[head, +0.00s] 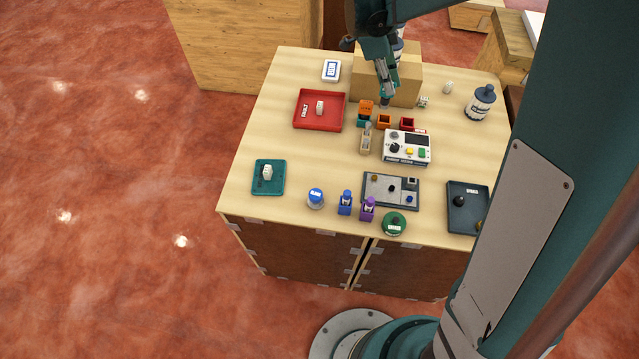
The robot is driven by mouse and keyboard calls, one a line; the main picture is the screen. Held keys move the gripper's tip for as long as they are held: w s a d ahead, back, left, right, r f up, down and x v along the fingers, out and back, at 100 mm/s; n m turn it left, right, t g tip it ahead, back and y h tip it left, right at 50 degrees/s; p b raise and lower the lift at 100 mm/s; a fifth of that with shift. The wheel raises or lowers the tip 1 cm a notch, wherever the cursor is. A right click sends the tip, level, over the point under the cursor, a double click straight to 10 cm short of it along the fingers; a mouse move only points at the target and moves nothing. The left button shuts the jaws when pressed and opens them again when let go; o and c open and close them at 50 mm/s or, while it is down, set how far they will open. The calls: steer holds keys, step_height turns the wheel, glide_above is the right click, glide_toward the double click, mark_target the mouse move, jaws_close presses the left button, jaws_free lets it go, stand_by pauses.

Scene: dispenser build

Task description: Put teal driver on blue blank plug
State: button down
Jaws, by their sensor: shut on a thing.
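My gripper (386,92) is at the back middle of the table, in front of a cardboard box. It points down and is shut on a small teal piece, which looks like the teal driver (386,101); my fingers hide part of it. It is above the row of small orange and red bins. A grey plate (377,202) at the front middle carries a brass plug, a dark or blue plug (391,188) and another small bluish plug (409,199). These are too small to tell which is the blue blank plug.
A white tester box (407,148) stands between my gripper and the grey plate. Blue, purple and green pieces stand along the front edge. A red tray (300,120) is at left, a teal tray (258,187) front left, a dark tray (458,222) right. The left middle is clear.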

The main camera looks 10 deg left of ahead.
steer(key=s+a+r+n, duration=0.1)
steer(key=s+a, duration=0.4)
steer(key=s, duration=0.5)
steer(key=s+a+r+n+t, duration=0.1)
steer(key=s+a+r, duration=0.1)
steer(key=s+a, duration=0.4)
steer(key=s+a+r+n, duration=0.2)
steer(key=s+a, duration=0.3)
steer(key=s, duration=1.1)
steer(key=shift+a+t, duration=0.25)
steer(key=shift+t, duration=0.05)
steer(key=shift+f, duration=0.15)
steer(key=shift+f, duration=2.8)
steer(key=shift+f, duration=0.15)
steer(key=shift+f, duration=1.9)
steer(key=shift+f+b, duration=0.2)
steer(key=shift+b, duration=0.2)
steer(key=c, duration=2.4)
jaws_free()
